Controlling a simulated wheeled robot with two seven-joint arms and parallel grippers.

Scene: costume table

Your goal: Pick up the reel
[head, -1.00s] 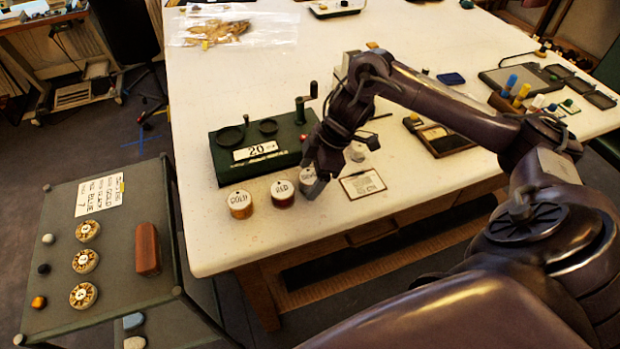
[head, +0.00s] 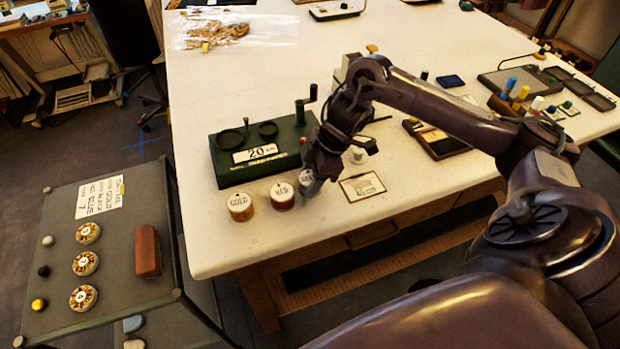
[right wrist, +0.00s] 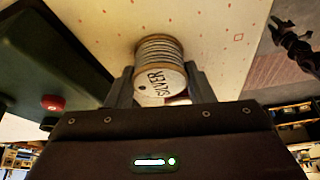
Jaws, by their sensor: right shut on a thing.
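Three reels with round white labelled tops are at the front left of the white table: a gold one (head: 241,206), a red one (head: 283,195) and a silver one (head: 306,178). The silver reel is partly hidden by my right gripper (head: 314,184) in the head view. In the right wrist view, the reel marked SILVER (right wrist: 160,50) sits between the two fingers of my right gripper (right wrist: 159,76), which is shut on it. I cannot tell whether the reel still touches the table. My left gripper is not in view.
A green winder box (head: 262,152) marked 20 with a crank stands just behind the reels. A framed card (head: 362,187) lies to their right. A grey cart (head: 115,260) with round discs and a brown block (head: 147,250) stands at left.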

